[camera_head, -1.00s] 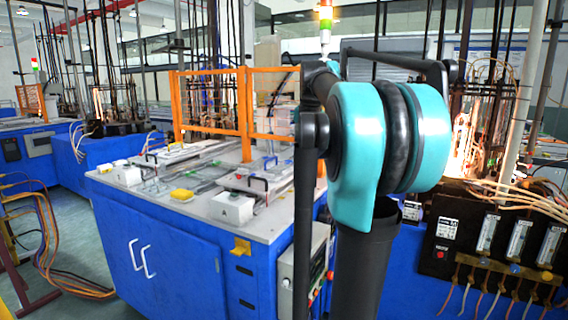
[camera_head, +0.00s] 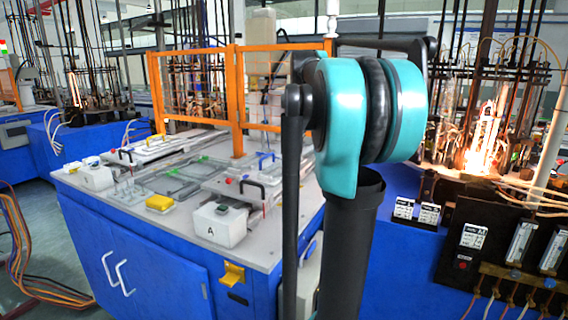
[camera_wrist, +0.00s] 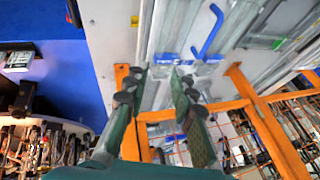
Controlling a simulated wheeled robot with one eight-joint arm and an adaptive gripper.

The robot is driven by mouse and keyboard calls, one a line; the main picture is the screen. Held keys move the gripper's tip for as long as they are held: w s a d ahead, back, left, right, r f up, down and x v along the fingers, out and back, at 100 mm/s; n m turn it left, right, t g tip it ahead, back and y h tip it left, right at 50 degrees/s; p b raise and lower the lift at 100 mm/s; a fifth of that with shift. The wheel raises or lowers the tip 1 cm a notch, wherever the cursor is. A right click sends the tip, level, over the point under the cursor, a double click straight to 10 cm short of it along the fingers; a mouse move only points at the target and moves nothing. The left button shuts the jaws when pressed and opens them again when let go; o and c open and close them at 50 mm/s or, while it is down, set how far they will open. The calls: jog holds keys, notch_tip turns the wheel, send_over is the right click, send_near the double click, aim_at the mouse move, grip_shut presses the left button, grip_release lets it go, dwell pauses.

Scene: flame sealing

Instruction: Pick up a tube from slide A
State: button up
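The white box labelled A (camera_head: 219,226) stands at the near edge of the workbench, at the front of a pale slide plate (camera_head: 236,181) with dark handles. No tube can be made out clearly on this slide in the head view. My gripper (camera_wrist: 157,88) shows in the wrist view with its two fingers apart and nothing between them. It is above grey rails (camera_wrist: 178,30), a blue handle (camera_wrist: 208,34) and an orange frame. In the head view my gripper is hidden behind my arm.
An orange mesh guard (camera_head: 237,92) stands along the back of the bench. A yellow block (camera_head: 160,203) and a second slide (camera_head: 158,148) are to the left. Glowing burners (camera_head: 482,140) stand at the right behind a dark panel with meters (camera_head: 520,240).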

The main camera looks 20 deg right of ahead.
aim_at(291, 161)
jog(key=x, duration=1.3)
jog(key=shift+w+a+f, duration=0.1)
jog(key=shift+w+f, duration=0.05)
jog(key=shift+f, duration=0.05)
jog(key=shift+f, duration=0.1)
grip_shut()
